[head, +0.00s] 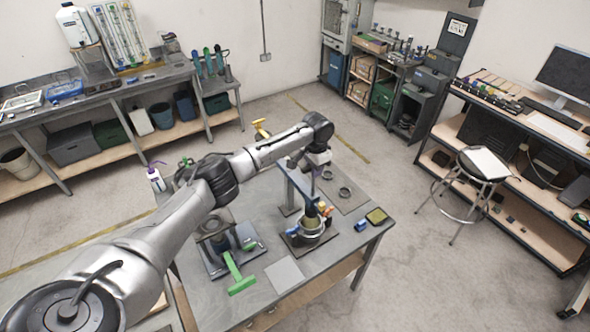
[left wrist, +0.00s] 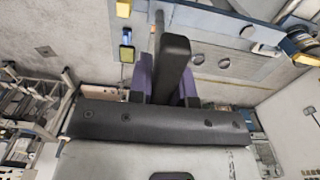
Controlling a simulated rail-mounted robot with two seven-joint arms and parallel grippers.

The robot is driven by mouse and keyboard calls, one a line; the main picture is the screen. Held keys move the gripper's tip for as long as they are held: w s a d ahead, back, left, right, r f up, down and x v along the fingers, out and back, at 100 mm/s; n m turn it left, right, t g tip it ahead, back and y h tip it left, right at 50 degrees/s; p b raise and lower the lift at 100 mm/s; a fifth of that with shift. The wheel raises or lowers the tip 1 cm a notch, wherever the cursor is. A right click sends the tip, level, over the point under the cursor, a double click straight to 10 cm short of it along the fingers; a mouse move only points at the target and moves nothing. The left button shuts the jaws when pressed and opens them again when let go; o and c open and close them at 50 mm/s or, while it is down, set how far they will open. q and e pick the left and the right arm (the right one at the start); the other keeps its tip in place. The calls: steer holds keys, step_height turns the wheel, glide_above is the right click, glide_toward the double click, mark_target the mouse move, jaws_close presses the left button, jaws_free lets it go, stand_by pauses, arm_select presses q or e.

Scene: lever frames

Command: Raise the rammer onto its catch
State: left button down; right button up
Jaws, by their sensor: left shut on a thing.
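The rammer stand (head: 287,195) is a blue upright frame on the table. Below it is a round mould (head: 309,228) on a dark base plate, with orange clamp parts at its side. My left gripper (head: 316,172) is above the mould, beside the top of the frame, pointing down. In the left wrist view its purple fingers (left wrist: 164,84) are either side of a dark upright bar (left wrist: 172,62), shut on what seems to be the rammer's handle. My arm and gripper hide part of the frame's top; the catch cannot be made out. My right gripper is not in view.
A flat grey plate (head: 285,273) lies at the front. A small blue block (head: 361,225) and a yellow-topped pad (head: 377,215) lie at the right. Dark rings (head: 344,192) lie behind.

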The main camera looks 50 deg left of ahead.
arm_select(q)
steer(key=shift+r, duration=0.45)
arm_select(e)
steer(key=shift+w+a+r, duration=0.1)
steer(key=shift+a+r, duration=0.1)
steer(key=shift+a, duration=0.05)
arm_select(q)
steer(key=c, duration=1.2)
jaws_free()
steer(key=shift+w, duration=0.1)
steer(key=shift+c, duration=0.2)
steer(key=shift+o, duration=1)
steer(key=shift+f, duration=0.1)
steer(key=shift+r, duration=0.5)
step_height(320, 180, up, 13)
steer(key=b, duration=0.3)
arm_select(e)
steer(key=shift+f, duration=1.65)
